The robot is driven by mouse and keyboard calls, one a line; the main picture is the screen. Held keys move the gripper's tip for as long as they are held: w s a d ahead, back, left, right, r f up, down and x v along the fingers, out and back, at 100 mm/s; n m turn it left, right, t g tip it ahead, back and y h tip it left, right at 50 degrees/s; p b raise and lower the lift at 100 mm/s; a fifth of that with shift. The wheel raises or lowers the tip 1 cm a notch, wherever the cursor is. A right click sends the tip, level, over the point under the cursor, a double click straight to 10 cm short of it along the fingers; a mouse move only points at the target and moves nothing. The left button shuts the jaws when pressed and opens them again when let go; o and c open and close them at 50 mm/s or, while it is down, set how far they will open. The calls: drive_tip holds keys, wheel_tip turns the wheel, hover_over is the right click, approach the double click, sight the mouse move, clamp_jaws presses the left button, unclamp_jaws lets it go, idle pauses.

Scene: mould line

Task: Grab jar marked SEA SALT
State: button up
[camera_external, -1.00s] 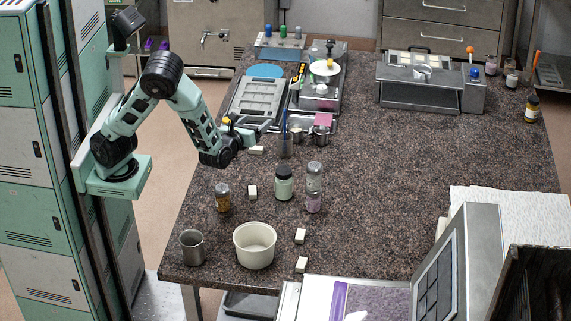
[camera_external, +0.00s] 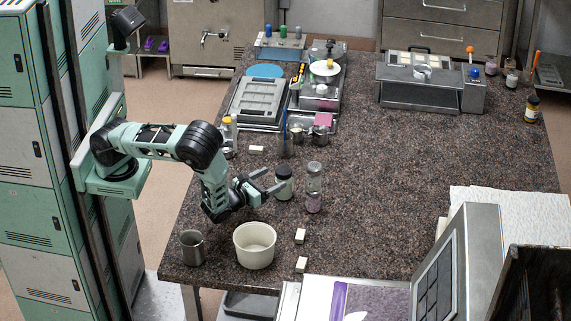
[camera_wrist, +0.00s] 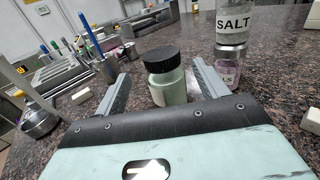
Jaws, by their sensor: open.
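A clear jar with a pale label reading "SALT" (camera_wrist: 234,22) stands on top of another jar (camera_wrist: 228,66) with pinkish contents and a label ending in "LS". The wrist view cuts off the salt jar's top. In the external view the salt jar (camera_external: 314,176) is the upper one of the stack, above the pink jar (camera_external: 313,203). My gripper (camera_external: 269,181) is open and empty, low over the table, left of the stack. A green jar with a black lid (camera_wrist: 165,78) lies ahead between the finger directions; the stack is right of the right finger.
The green jar (camera_external: 284,190) stands between my gripper and the stack. A white bowl (camera_external: 254,258) and metal cup (camera_external: 192,250) are in front, small white blocks (camera_external: 300,236) nearby. A metal pot with sticks (camera_external: 286,146) stands behind. The table right of the stack is clear.

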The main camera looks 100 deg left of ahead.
sight(288, 169)
drive_tip(key=p+x, duration=0.3)
drive_tip(key=x, duration=0.4)
drive_tip(key=shift+w+d+r, duration=0.1)
drive_tip(key=shift+d, duration=0.05)
drive_tip(key=shift+w+a, duration=0.2)
drive_tip(key=c, duration=1.2)
